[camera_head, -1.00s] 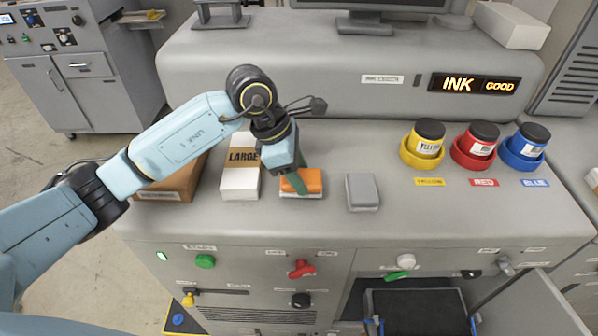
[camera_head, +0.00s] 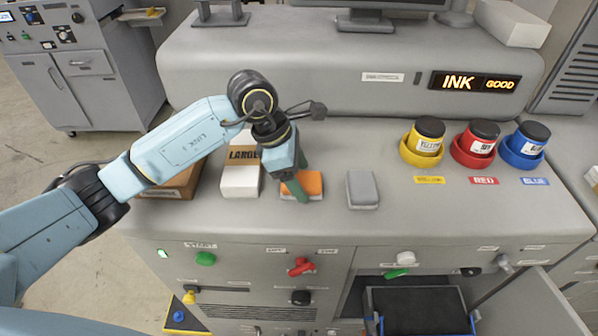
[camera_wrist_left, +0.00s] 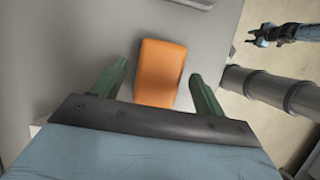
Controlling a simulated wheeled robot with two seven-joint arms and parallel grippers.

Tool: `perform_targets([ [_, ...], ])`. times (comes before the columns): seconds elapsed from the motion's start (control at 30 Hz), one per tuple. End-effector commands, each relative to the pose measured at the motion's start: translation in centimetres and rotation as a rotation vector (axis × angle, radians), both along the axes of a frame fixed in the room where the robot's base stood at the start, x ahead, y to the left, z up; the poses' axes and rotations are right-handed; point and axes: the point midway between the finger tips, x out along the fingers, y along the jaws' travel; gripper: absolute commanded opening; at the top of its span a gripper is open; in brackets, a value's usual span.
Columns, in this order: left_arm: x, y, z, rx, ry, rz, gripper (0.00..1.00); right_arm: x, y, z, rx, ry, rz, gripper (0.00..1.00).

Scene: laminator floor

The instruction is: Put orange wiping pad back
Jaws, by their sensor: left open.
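The orange wiping pad (camera_head: 311,182) lies on the grey machine top, between the white LARGE box and a grey pad. My left gripper (camera_head: 298,188) is over it, and its green fingers partly hide it. In the left wrist view the orange pad (camera_wrist_left: 160,72) lies between the two spread fingers of the left gripper (camera_wrist_left: 159,72), with gaps on both sides. The jaws are open and not gripping it. A small blue and dark arm end, probably my right gripper (camera_wrist_left: 255,36), shows far off at the top right of that view; its jaw state is unclear.
A grey pad (camera_head: 362,189) lies to the right. The LARGE box (camera_head: 241,180) and a brown box (camera_head: 178,182) stand to the left. Yellow (camera_head: 427,138), red (camera_head: 480,139) and blue (camera_head: 528,140) ink jars stand at right. An open compartment (camera_head: 418,312) is below the front edge.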

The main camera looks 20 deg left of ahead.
Motion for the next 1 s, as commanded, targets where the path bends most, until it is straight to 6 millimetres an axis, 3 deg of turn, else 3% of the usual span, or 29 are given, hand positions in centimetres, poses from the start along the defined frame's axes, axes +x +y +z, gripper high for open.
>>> perform_targets([
  [0.53,-1.0,3.9,9.6,0.001,-0.004,0.002,0.72,0.0,0.0,-2.1,0.000,0.000,0.000,0.36],
  [0.7,-1.2,4.3,10.9,-0.001,-0.001,0.000,0.72,0.0,0.0,-2.3,0.000,0.000,0.000,0.36],
  [1.0,-1.3,4.4,11.2,0.000,0.000,0.000,0.72,0.0,0.0,-2.3,0.000,0.000,0.000,0.36],
])
